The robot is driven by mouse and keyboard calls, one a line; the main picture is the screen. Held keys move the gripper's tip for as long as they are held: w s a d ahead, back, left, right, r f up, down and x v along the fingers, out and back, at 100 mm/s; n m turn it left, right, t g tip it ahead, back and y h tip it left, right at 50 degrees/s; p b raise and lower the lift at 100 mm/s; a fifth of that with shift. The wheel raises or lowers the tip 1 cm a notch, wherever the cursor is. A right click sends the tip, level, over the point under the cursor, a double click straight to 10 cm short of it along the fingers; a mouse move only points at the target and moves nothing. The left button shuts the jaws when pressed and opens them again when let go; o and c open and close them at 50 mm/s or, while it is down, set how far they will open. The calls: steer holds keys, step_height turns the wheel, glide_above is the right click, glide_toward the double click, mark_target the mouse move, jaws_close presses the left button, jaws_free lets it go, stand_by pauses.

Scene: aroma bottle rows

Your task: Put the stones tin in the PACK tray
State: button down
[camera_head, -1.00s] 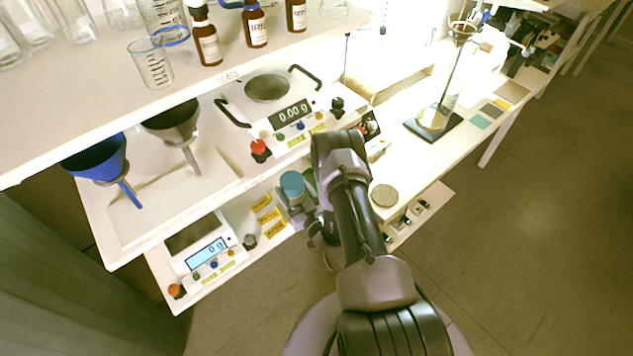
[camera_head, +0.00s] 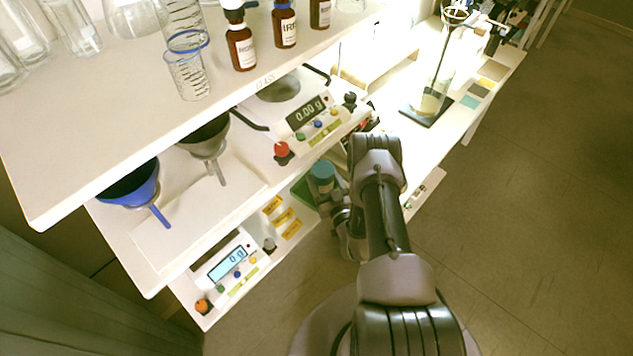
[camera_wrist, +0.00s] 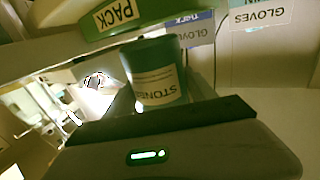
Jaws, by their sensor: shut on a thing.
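The stones tin (camera_wrist: 155,78) is a teal-green cylinder with a pale label reading STONES in the wrist view. It also shows as a blue-topped tin (camera_head: 322,172) beside my arm in the head view. My gripper (camera_head: 338,203) is shut on it; the fingers are mostly hidden. The PACK tray (camera_wrist: 170,12) is green, with a yellow PACK label, and lies just beyond the tin in the wrist view. In the head view a strip of green (camera_head: 303,191) shows left of the tin. The tray's inside is hidden.
A white shelf with a scale (camera_head: 228,262) and yellow labels (camera_head: 282,217) lies left of the tin. A second balance (camera_head: 305,113) stands above, under a shelf of bottles. GLOVES labels (camera_wrist: 258,14) show in the wrist view. The floor at right is clear.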

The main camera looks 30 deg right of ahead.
steer(key=w, duration=0.3)
steer(key=shift+a+f, duration=0.1)
steer(key=shift+a, duration=0.1)
steer(key=shift+w+f+b, duration=0.2)
steer(key=shift+f+b, duration=0.4)
steer(key=shift+f, duration=0.3)
steer(key=shift+w+f+b, duration=0.15)
steer(key=shift+f+b, duration=0.45)
steer(key=shift+f, duration=0.25)
steer(key=shift+f, duration=0.2)
steer(key=shift+c, duration=1.5)
jaws_free()
steer(key=shift+r, duration=0.1)
